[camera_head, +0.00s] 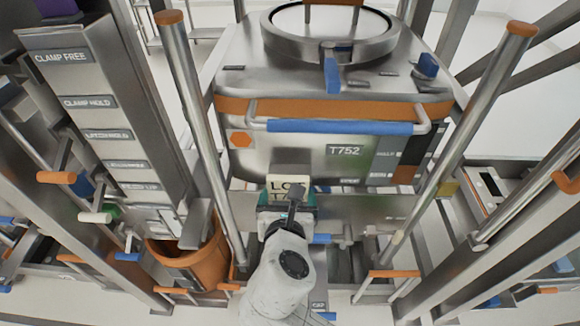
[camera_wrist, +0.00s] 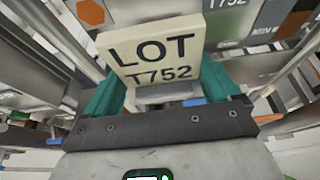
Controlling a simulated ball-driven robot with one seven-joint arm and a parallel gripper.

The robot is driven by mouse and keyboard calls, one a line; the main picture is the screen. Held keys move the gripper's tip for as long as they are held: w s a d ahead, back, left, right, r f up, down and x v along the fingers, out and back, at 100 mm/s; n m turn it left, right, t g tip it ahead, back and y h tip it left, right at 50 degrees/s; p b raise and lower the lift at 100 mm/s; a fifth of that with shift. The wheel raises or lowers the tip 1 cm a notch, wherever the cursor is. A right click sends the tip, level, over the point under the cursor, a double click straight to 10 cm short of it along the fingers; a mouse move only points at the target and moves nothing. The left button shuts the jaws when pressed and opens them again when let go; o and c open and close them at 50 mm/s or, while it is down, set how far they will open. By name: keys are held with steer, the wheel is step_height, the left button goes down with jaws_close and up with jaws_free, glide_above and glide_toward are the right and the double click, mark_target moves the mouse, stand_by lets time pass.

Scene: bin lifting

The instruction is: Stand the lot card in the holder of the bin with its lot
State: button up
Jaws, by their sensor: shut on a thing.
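The cream lot card (camera_wrist: 152,48) reads "LOT T752" in the wrist view. It stands upright, slightly tilted, between the teal fingers of my gripper (camera_wrist: 165,95). In the head view the card (camera_head: 288,183) shows in front of the bin, partly hidden by my gripper (camera_head: 287,200) and wrist. The steel bin (camera_head: 260,160) has an orange band and carries the mark "T752". A plain grey plate (camera_head: 289,156) shows just behind the card; I cannot tell whether it is the holder. I cannot tell whether the card touches the bin.
Steel posts with orange caps (camera_head: 185,90) (camera_head: 480,120) stand either side of the bin. A labelled column (camera_head: 100,100) with "CLAMP FREE" and levers is at left. An orange bucket (camera_head: 190,265) stands below it. A blue bar (camera_head: 340,127) crosses the bin front.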

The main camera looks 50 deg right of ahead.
steer(key=r+x, duration=0.1)
steer(key=x, duration=0.4)
steer(key=r+p+x, duration=0.1)
steer(key=x, duration=0.3)
steer(key=d+r+x, duration=0.1)
steer(key=x, duration=0.4)
steer(key=shift+w+d, duration=0.25)
steer(key=shift+w, duration=0.35)
step_height(320, 180, down, 4)
steer(key=shift+f, duration=0.1)
steer(key=shift+w+d+f, duration=0.15)
steer(key=shift+f, duration=0.2)
steer(key=o, duration=1)
steer(key=shift+f, duration=0.1)
